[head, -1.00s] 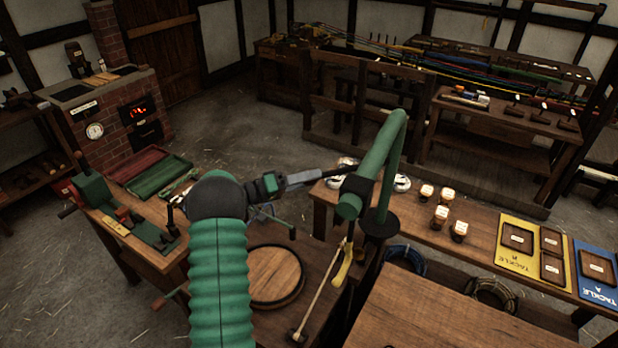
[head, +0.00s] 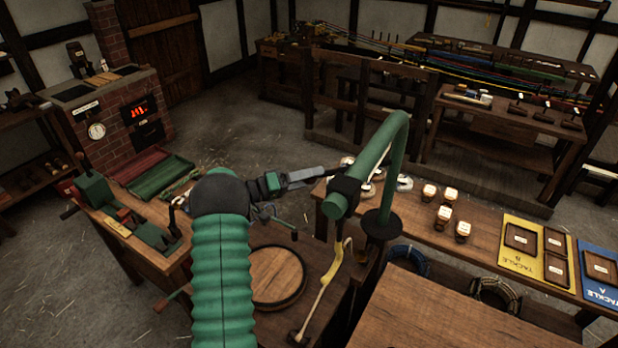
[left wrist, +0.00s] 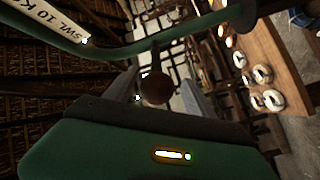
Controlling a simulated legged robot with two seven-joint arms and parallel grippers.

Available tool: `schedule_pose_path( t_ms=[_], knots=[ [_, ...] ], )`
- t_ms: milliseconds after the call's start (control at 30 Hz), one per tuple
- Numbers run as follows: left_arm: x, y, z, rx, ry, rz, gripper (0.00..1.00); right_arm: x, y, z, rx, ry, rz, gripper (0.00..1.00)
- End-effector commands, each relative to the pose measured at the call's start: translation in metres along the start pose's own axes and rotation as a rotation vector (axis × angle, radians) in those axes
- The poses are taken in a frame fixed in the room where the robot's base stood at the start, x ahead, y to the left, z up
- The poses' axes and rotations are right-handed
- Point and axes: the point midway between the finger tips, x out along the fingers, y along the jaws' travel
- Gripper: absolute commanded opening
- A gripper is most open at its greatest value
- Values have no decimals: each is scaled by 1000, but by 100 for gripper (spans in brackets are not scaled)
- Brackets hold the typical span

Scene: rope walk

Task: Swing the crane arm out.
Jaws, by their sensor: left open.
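In the left wrist view the crane arm (left wrist: 150,42) crosses the top, with "SWL 10 K" lettering. A dark round knob (left wrist: 154,89) sits below it, between my finger pads.
A round wooden lid (head: 276,276) lies below my left arm. A bench with small jars (head: 444,215) and tackle boards (head: 522,247) stands right of the crane. A brick stove (head: 120,115) is at the back left.

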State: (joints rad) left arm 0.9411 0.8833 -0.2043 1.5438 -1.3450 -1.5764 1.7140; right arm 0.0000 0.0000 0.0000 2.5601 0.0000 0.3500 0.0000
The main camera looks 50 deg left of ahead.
Motion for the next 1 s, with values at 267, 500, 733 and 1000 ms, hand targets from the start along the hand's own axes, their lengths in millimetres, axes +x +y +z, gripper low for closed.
schedule_pose_path(
  t_ms=[267, 500, 733, 1000],
  knots=[
    [-4, 0, 0, 2, 1, 1, 63, 2, 0, 0, 0, 0, 0, 36],
    [-53, -5, 2, 2, 4, -1, 63, 24, 0, 6, 0, 0, 0, 36],
    [-121, -7, 1, 1, 2, -2, 63, 45, 0, 11, 0, 0, 0, 36],
    [-163, -4, 0, 0, -1, -1, 63, 55, 0, 13, 0, 0, 0, 36]
  ],
)
